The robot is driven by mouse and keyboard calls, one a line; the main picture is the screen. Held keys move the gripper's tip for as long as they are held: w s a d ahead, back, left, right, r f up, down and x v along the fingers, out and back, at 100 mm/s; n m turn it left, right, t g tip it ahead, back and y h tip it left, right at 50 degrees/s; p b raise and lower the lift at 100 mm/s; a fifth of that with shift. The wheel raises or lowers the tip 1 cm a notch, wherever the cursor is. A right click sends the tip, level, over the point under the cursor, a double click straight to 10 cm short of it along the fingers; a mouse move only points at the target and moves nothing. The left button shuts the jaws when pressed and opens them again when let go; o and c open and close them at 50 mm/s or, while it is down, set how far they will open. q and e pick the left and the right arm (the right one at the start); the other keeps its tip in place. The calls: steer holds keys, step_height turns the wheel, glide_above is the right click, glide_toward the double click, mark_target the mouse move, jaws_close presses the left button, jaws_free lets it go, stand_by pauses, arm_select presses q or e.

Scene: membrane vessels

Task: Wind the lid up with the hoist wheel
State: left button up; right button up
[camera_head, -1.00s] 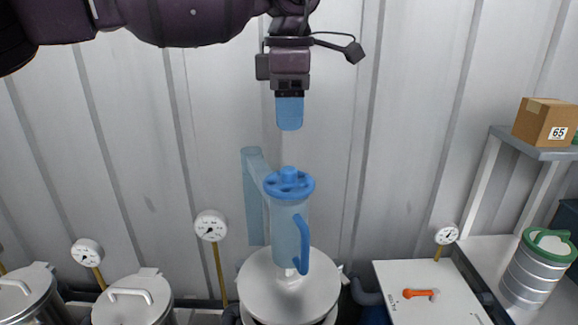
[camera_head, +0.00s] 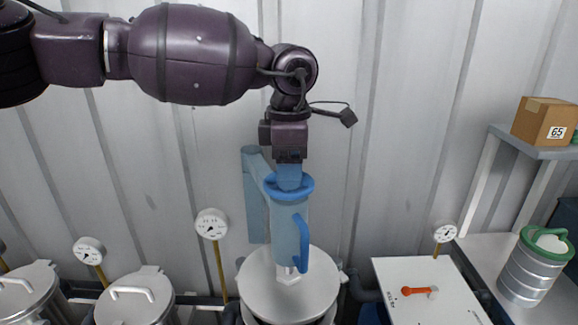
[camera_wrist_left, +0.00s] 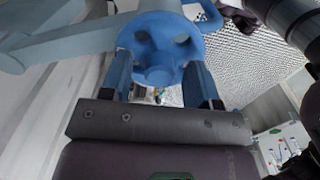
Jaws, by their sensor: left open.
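The blue hoist wheel (camera_head: 306,188) sits on top of the light-blue hoist post (camera_head: 289,222), above the vessel. My left gripper (camera_head: 290,180) points straight down right at the wheel, and its fingers overlap the wheel's hub in the head view. In the left wrist view the wheel (camera_wrist_left: 160,45) lies between and just beyond the two open blue fingers. I cannot tell whether the fingers touch it. The round pale lid (camera_head: 262,290) is below the post, with a blue curved handle (camera_head: 303,243) on the post's side. My right gripper is not in view.
Two smaller lidded vessels (camera_head: 135,296) stand at the left, with white gauges (camera_head: 211,224) on yellow stems behind. A green-topped canister (camera_head: 535,270) and a cardboard box (camera_head: 541,121) are farther right.

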arm_select(q)
steer(key=c, duration=0.9)
steer(key=shift+f+n+b, duration=0.1)
steer(key=shift+n+b, duration=0.45)
steer(key=shift+n, duration=0.55)
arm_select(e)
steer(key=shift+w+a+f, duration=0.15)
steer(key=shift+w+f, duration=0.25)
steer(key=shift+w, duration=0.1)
arm_select(q)
steer(key=shift+r, duration=0.2)
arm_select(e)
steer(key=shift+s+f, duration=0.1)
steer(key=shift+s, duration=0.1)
arm_select(q)
steer(key=o, duration=0.9)
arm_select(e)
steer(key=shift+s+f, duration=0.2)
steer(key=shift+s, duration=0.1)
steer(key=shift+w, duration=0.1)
